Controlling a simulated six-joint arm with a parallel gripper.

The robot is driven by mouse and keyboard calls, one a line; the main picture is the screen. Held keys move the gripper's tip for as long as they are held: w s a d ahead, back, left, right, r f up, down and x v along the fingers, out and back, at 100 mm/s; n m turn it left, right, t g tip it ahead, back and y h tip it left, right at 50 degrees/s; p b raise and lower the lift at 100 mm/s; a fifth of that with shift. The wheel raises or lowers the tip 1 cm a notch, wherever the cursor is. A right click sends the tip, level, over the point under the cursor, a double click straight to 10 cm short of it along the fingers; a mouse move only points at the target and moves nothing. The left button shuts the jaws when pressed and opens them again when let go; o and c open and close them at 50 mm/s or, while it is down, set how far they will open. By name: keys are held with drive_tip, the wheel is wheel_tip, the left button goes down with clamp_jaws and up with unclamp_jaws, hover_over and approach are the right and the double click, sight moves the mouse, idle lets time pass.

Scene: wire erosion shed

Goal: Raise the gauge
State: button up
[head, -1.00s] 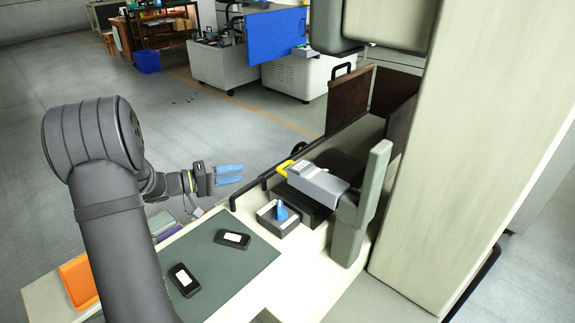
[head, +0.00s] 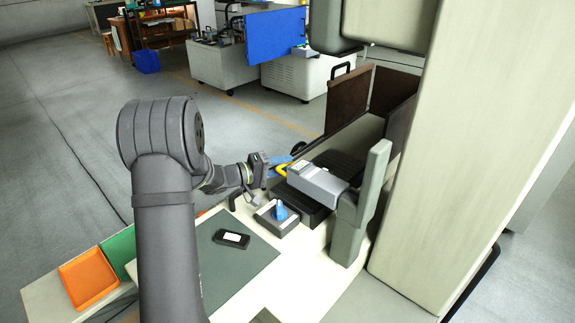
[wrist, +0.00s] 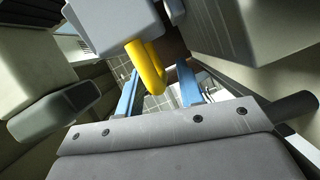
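The gauge seems to be the grey block (head: 318,184) with a small pale panel on top and a yellow loop handle (head: 281,170) at its left end. It sits above a black stepped base (head: 297,203). My gripper (head: 279,164) is at the handle end, its blue fingers partly hidden behind the handle in the head view. In the wrist view my gripper (wrist: 158,92) has its fingers apart, with the yellow handle (wrist: 147,68) showing between them. A gap shows on each side, and I see no contact. The gauge body (wrist: 110,22) is at the top there.
A blue knob (head: 281,211) on a small grey box stands just in front of the base. A black handheld device (head: 231,239) lies on the green mat (head: 240,268). A grey upright bracket (head: 362,205) stands right of the gauge. An orange tray (head: 88,278) is at the left.

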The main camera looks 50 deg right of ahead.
drive_tip(key=shift+x, duration=0.95)
drive_tip(key=shift+c, duration=0.2)
clamp_jaws()
